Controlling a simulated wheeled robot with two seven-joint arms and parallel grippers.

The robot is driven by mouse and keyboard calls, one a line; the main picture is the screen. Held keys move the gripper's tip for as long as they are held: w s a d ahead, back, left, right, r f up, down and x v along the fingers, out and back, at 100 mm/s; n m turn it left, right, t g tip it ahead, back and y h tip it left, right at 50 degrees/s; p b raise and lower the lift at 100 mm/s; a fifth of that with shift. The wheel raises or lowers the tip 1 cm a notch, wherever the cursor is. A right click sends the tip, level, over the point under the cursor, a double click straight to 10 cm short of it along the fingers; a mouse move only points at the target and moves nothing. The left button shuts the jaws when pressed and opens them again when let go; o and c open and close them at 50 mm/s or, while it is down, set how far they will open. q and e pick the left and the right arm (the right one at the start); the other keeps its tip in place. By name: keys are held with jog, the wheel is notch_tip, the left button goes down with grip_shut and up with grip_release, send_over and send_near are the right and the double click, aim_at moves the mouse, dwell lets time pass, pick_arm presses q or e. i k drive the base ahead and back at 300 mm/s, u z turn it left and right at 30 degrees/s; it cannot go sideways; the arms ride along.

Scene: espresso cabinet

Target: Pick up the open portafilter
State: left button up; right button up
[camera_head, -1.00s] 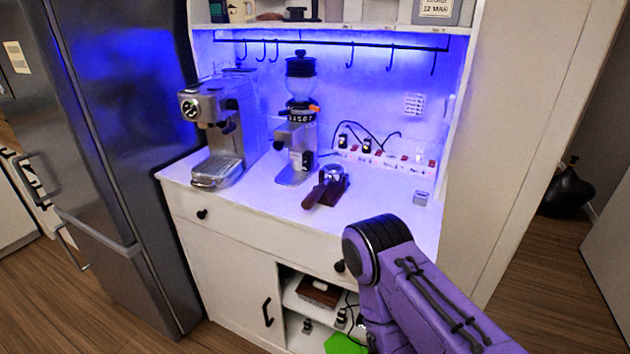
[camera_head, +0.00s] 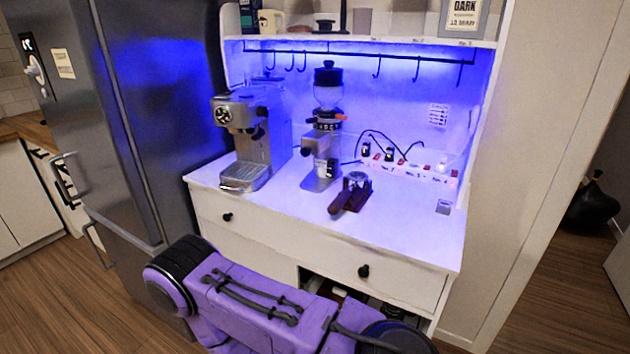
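The portafilter (camera_head: 348,194) rests on the white countertop, to the right of the grinder. Its dark brown handle points toward the lower left, and its metal head sits at a dark stand or block; whether it is seated in it I cannot tell. A purple arm of mine crosses the bottom of the view, in front of the cabinet and below the counter edge. Neither of my grippers shows, and nothing touches the portafilter.
The espresso machine (camera_head: 249,138) and the grinder (camera_head: 323,135) stand left of the portafilter. A power strip (camera_head: 408,168) with cables lies behind. A hook rail (camera_head: 350,53) hangs above. A tall fridge (camera_head: 150,110) stands left. The counter's front right is clear.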

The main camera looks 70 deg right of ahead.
aim_at(347, 193)
jog(key=z, duration=0.05)
jog(key=i, duration=1.85)
jog(key=z, duration=3.15)
